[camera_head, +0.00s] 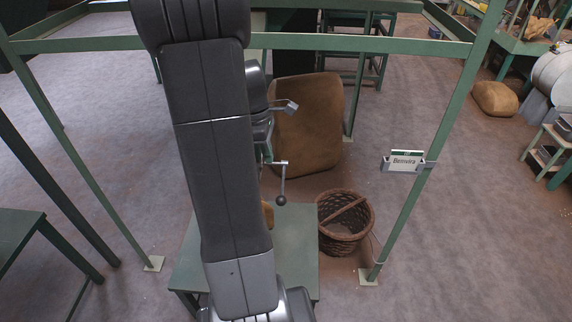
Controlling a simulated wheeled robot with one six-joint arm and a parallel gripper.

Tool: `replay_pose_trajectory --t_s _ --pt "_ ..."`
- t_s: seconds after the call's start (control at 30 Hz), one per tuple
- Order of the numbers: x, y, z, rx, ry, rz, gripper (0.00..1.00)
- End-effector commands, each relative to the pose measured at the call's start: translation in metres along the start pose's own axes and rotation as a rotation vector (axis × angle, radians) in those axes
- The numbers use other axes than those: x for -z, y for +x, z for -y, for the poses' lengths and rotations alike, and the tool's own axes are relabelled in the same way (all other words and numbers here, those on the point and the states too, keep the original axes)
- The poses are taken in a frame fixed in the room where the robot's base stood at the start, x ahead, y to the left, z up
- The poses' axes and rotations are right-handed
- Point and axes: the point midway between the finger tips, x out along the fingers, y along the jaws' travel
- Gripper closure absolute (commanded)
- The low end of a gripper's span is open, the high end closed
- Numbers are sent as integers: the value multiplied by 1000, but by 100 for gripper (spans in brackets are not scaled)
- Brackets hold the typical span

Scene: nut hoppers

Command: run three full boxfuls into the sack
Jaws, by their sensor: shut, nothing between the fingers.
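A large brown sack (312,125) stands on the floor behind the green stand, its left side hidden by my arm. A small brown thing (268,213), mostly hidden by my arm, is on the green low table (295,245); I cannot tell whether it is a sack. A grey lever with a dark ball knob (281,200) hangs above that table. My gripper (265,145) is partly hidden behind my arm, left of the lever; it is shut and empty. The box and the hopper are not clearly visible.
A wicker basket (345,222) stands right of the low table. Another brown sack (494,98) lies far right. A green table (20,235) stands at the left. Floor at the right is mostly clear.

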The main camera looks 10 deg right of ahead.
Motion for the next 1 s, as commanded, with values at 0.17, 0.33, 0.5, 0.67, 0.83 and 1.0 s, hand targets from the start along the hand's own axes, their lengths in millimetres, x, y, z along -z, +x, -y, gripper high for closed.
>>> replay_pose_trajectory --t_s 0.17,0.33,0.5,0.67,0.83,1.0 --pt "4 -10 7 42 -70 14 100" --pt "4 4 8 48 -76 16 100" --pt "2 36 10 51 -75 18 100" --pt "2 70 12 50 -74 16 100" --pt "1 100 13 48 -73 16 100" --pt "1 120 14 47 -74 16 100"
